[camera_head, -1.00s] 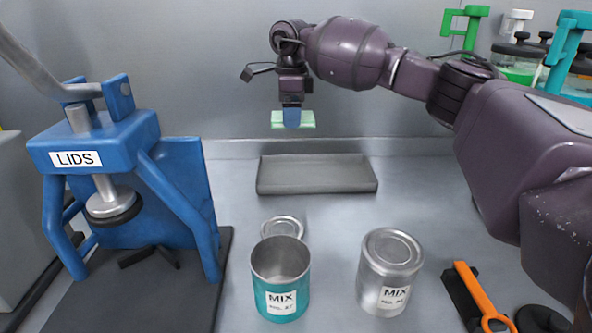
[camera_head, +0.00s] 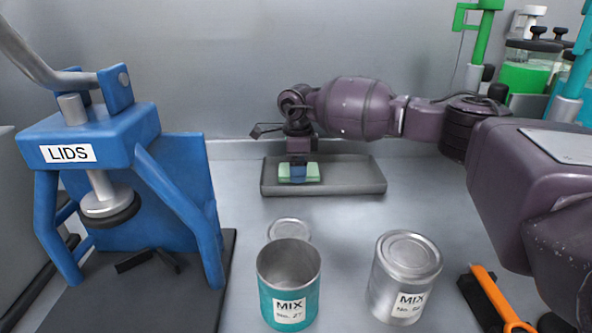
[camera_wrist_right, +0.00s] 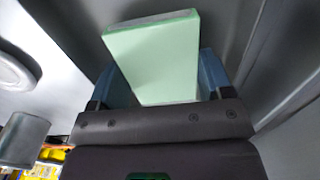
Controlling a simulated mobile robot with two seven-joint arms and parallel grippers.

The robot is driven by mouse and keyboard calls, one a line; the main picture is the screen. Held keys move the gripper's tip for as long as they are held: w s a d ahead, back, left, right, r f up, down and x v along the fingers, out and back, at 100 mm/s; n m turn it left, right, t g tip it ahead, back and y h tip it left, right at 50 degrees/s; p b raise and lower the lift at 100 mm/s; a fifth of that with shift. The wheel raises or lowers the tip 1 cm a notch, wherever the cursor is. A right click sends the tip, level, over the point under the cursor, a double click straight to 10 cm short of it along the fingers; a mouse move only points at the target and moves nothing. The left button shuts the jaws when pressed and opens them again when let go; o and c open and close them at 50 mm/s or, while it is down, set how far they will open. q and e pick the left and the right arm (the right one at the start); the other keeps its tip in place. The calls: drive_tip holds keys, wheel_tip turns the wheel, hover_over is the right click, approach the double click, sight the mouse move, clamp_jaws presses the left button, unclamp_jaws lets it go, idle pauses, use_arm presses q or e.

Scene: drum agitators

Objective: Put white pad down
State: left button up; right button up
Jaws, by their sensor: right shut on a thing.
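The pad (camera_head: 313,170) is pale green with a whitish look and sits between the blue fingers of my right gripper (camera_head: 298,174). My right gripper is shut on it. In the head view the pad is low at the grey tray (camera_head: 340,180), near its left half. I cannot tell whether it touches the tray floor. In the right wrist view the pad (camera_wrist_right: 155,55) stands out tilted between the two blue fingers (camera_wrist_right: 170,80). My left gripper is not in view.
A blue press (camera_head: 110,140) marked LIDS stands at left. In front of the tray are an open teal can (camera_head: 289,295), a loose lid (camera_head: 289,230) and a closed silver can (camera_head: 404,280). An orange-handled tool (camera_head: 497,300) lies at right. Green and teal agitators (camera_head: 530,75) stand at back right.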

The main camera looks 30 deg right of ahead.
drive_tip(key=shift+f, duration=0.45)
drive_tip(key=shift+r, duration=0.15)
drive_tip(key=o, duration=1)
drive_tip(key=shift+c, duration=0.2)
wheel_tip(320, 180, up, 12)
drive_tip(key=p, duration=0.1)
drive_tip(key=shift+p, duration=0.4)
